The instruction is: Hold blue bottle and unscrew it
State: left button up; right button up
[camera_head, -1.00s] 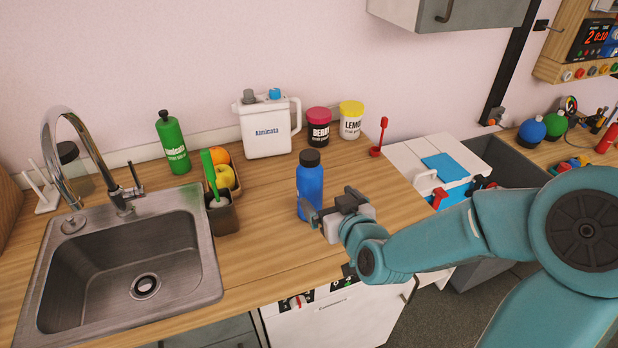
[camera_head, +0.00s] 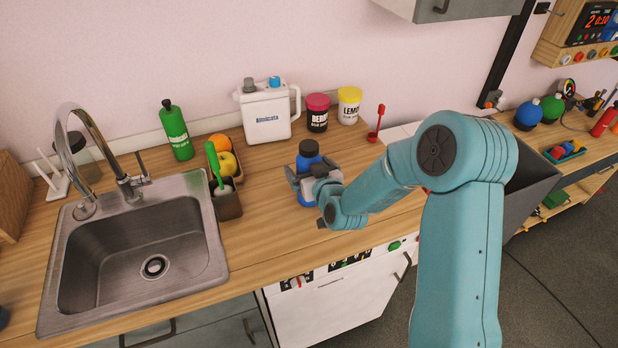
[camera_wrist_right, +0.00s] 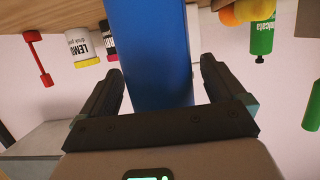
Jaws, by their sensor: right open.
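The blue bottle (camera_head: 308,162) with its black cap (camera_head: 309,147) stands upright on the wooden counter, partly hidden behind my right gripper (camera_head: 303,178). In the right wrist view, which is upside down, the blue bottle (camera_wrist_right: 150,50) lies between the two dark fingers of the right gripper (camera_wrist_right: 158,85). The fingers are open, with a gap on each side of the bottle. The cap is outside the wrist view. My left gripper is not in view.
A sink (camera_head: 140,250) is at the left. A green bottle (camera_head: 176,130), fruit (camera_head: 225,158), a white jug (camera_head: 266,115) and jars (camera_head: 317,112) stand toward the wall. A brush holder (camera_head: 227,203) stands left of the bottle. Free counter lies between holder and bottle.

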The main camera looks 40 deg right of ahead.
aim_at(309, 145)
jog(key=c, duration=1.4)
jog(key=shift+r, duration=0.1)
notch_tip(309, 145, up, 11)
jog(key=shift+f+b, duration=0.15)
jog(key=shift+b, duration=0.2)
notch_tip(309, 145, up, 9)
jog(key=shift+r+p, duration=0.15)
jog(key=shift+p, duration=0.85)
jog(key=o, duration=0.8)
jog(key=shift+w, duration=0.1)
jog(key=c, duration=0.9)
